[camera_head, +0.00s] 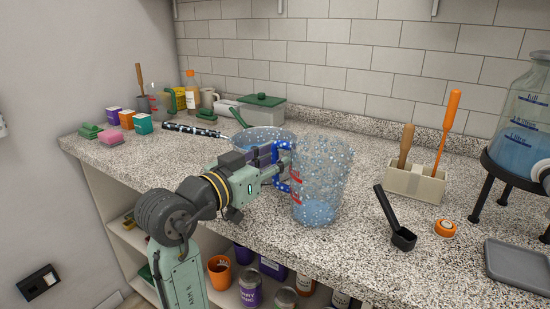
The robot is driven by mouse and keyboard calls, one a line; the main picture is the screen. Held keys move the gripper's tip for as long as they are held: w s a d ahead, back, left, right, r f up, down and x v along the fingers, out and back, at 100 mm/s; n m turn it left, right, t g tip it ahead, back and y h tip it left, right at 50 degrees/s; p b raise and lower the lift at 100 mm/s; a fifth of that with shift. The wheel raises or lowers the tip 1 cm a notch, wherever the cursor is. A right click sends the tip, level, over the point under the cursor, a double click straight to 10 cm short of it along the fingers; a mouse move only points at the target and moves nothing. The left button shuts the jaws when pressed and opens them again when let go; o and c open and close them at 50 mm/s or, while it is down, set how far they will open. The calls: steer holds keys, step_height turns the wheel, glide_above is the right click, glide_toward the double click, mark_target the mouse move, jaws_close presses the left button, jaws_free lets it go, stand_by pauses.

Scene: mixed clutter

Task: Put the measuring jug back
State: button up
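The measuring jug (320,185) is a clear, speckled jug with a blue handle (281,166) on its left side and red markings. It looks upright at the front middle of the counter; I cannot tell whether its base touches the surface. My gripper (281,163) reaches in from the left, its fingers at the handle. The fingers overlap the handle in this view, so whether they are closed on it is unclear.
A clear bowl-like vessel (262,134) stands behind my gripper. A black scoop (394,220), an orange cap (445,228), a beige holder (415,183) and a grey tray (518,266) lie right. A large bottle (520,115) stands on a black stand. The speckled counter (350,250) is clear in front.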

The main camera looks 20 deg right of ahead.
steer(key=shift+r, duration=0.1)
steer(key=shift+r+p, duration=0.3)
steer(key=b+v, duration=0.2)
steer(key=v, duration=1)
steer(key=shift+f, duration=0.15)
